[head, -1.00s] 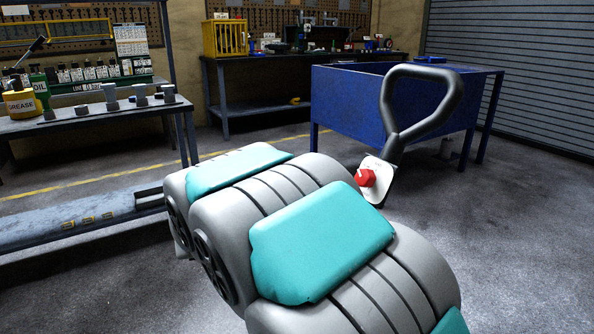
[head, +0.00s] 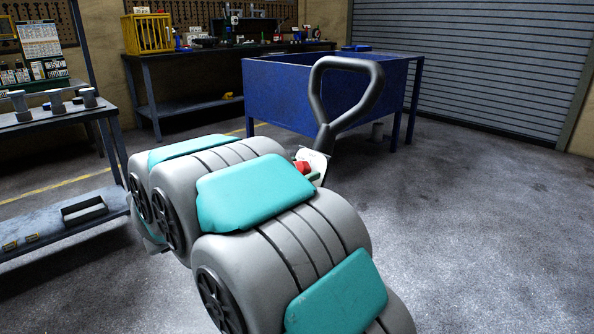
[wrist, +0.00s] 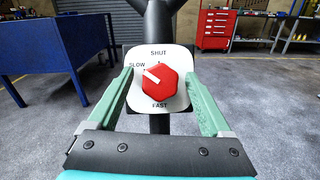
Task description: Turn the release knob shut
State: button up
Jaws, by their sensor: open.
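The red six-sided release knob (wrist: 160,86) sits on a white dial plate (wrist: 181,57) marked SHUT at top, SLOW at left and FAST at bottom. Its white pointer line points up and left, toward SLOW. My gripper (wrist: 159,78) is open, with one green finger on each side of the knob. A gap shows between each finger and the knob. In the head view the knob (head: 301,167) shows just beyond my arm, below the black looped jack handle (head: 378,88). My arm hides most of the gripper and the jack there.
A blue open-topped bin on legs (head: 275,95) stands behind the handle. A shelf unit (head: 60,225) is at left and a workbench (head: 150,85) at the back. A red tool chest (wrist: 215,29) shows in the wrist view. The floor at right is clear.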

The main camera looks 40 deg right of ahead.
grip_shut()
dwell(0.7)
